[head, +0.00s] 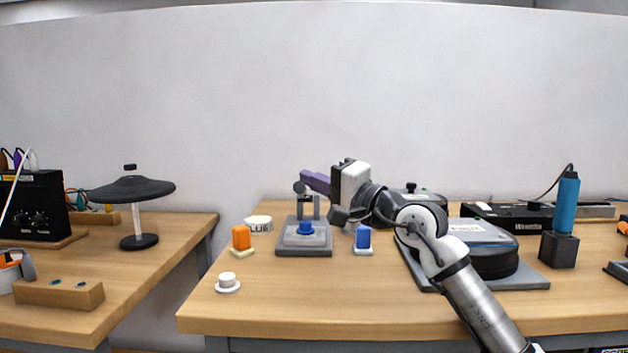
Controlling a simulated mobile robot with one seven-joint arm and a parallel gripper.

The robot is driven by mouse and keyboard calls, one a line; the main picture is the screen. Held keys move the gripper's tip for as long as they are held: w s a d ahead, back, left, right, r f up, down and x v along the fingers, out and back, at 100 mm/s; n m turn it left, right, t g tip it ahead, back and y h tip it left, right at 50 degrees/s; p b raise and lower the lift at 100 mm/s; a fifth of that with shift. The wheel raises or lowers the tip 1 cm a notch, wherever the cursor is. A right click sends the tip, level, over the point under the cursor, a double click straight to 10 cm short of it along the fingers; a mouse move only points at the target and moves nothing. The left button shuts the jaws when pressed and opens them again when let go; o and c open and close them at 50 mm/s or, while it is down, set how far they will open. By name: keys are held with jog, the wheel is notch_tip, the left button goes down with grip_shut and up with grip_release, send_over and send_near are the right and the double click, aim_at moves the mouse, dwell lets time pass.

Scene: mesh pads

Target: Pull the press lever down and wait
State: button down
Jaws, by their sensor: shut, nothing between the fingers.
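A small press stands on a grey base (286,250) on the right-hand table, with a blue round part (305,228) in its middle and grey uprights behind. A purple bar (316,182), which looks like the press lever, lies roughly level above the base, close to a grey rounded part at its left end. My gripper (340,214) is shut and empty at the right of the press, just below the bar's right end. My white wrist hides that end of the bar, so I cannot tell whether gripper and lever touch.
An orange block (241,238) and a white knob (228,281) are left of the press; a blue block (363,238) is at its right. A black-and-grey machine (482,243) stands farther right. The table's front left is mostly clear.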

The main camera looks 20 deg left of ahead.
jog(key=shift+f, duration=0.15)
dwell(0.3)
jog(key=v, duration=1.4)
jog(key=shift+s, duration=0.1)
